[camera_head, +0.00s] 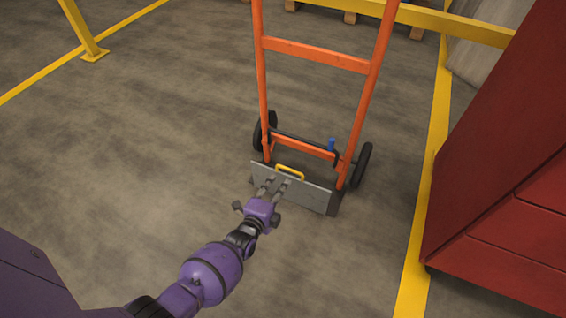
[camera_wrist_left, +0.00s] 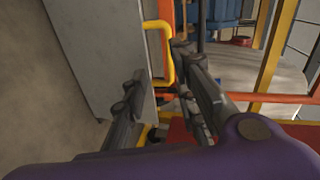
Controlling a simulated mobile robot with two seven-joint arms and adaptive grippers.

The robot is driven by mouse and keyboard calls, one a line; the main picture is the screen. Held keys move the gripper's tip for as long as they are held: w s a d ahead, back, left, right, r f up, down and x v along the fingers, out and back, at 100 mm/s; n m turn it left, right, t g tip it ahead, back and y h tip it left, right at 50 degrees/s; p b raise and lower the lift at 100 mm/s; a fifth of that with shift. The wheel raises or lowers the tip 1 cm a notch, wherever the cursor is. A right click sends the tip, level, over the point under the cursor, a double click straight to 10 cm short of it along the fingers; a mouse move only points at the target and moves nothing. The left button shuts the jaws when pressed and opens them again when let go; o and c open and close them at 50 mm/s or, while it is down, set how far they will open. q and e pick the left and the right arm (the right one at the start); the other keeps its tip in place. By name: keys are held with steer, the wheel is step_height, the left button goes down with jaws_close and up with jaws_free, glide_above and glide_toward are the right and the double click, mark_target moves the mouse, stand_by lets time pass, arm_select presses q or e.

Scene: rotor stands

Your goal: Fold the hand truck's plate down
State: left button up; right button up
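The orange hand truck (camera_head: 316,54) stands upright on the floor. Its grey plate (camera_head: 309,195) is folded up at the foot of the frame, with a yellow handle (camera_head: 291,171) at its upper edge. My left gripper (camera_head: 276,184) is in front of the plate, close to the handle, with its two fingers apart. In the left wrist view, the fingers (camera_wrist_left: 157,72) are spread, with the yellow handle (camera_wrist_left: 168,52) between them near the right finger. I cannot tell if they touch. The plate (camera_wrist_left: 93,55) shows at the left there. My right gripper is not in view.
A blue pedal-like part (camera_head: 331,145) sits by the right wheel (camera_head: 362,166). A red cabinet (camera_head: 510,170) stands at the right, beyond a yellow floor line (camera_head: 424,210). A yellow post (camera_head: 83,32) stands at upper left. The floor left of the truck is clear.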

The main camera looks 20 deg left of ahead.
mark_target(290, 171)
arm_select(q)
steer(key=w+m+b, duration=0.1)
steer(key=w+b, duration=0.3)
steer(key=w, duration=0.3)
steer(key=shift+w+d+f+m, duration=0.2)
steer(key=shift+w+d+m, duration=0.05)
steer(key=shift+d+m, duration=0.1)
steer(key=shift+c, duration=0.5)
jaws_close()
